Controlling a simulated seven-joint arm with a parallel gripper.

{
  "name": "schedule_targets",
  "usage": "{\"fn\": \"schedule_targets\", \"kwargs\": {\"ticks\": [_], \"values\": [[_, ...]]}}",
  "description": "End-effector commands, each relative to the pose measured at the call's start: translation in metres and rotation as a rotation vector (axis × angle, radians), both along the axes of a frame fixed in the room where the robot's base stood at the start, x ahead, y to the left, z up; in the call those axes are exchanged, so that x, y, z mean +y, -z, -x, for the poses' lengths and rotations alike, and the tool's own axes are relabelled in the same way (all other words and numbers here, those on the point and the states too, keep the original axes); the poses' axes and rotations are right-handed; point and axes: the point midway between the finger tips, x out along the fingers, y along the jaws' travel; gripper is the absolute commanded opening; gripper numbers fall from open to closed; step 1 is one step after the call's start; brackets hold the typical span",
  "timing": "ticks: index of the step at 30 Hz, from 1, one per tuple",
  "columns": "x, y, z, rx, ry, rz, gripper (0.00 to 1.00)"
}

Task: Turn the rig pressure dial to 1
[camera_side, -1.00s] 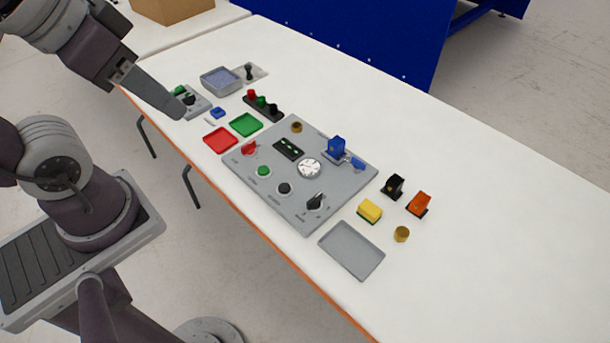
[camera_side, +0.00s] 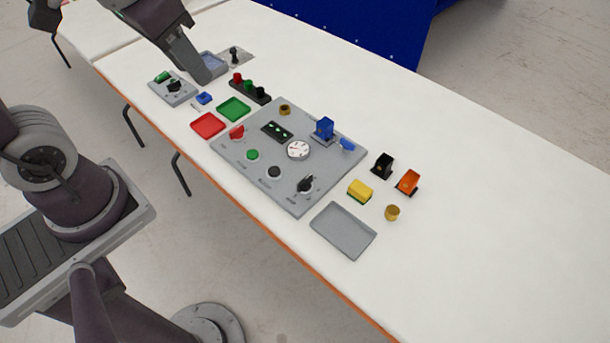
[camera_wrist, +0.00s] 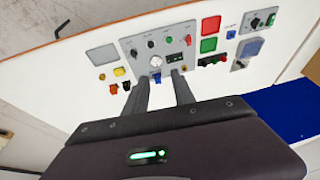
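A grey rig panel (camera_side: 290,197) lies on the white table. It carries a black pointer knob (camera_side: 306,184), a red knob (camera_side: 237,132) and a white round gauge (camera_side: 298,150). A small grey box (camera_side: 186,96) at the far left has another black knob (camera_side: 173,86) and a green part. I cannot tell which knob is the pressure dial; labels and numbers are too small to read. My gripper (camera_side: 204,79) is above the far left of the table, right of the small box in the side view. In the wrist view, its fingers (camera_wrist: 160,77) are apart with nothing held.
A red tray (camera_side: 208,125), a green tray (camera_side: 233,109) and a block of coloured buttons (camera_side: 249,91) lie between box and panel. A blue-grey bin (camera_side: 211,61) is partly behind my gripper. Blue (camera_side: 324,128), black and orange upright pieces stand rightward. The table's right is clear.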

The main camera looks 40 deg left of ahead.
Motion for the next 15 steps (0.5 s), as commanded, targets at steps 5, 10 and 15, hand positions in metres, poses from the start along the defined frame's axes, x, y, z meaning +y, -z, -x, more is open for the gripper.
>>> {"fn": "schedule_targets", "kwargs": {"ticks": [5, 10, 15], "values": [[-0.016, 0.069, -0.087, 0.154, 0.013, -0.036, 0.31], [-0.050, 0.173, -0.139, 0.274, 0.027, 0.018, 0.31], [-0.076, 0.246, -0.149, 0.347, 0.017, 0.084, 0.31]]}}
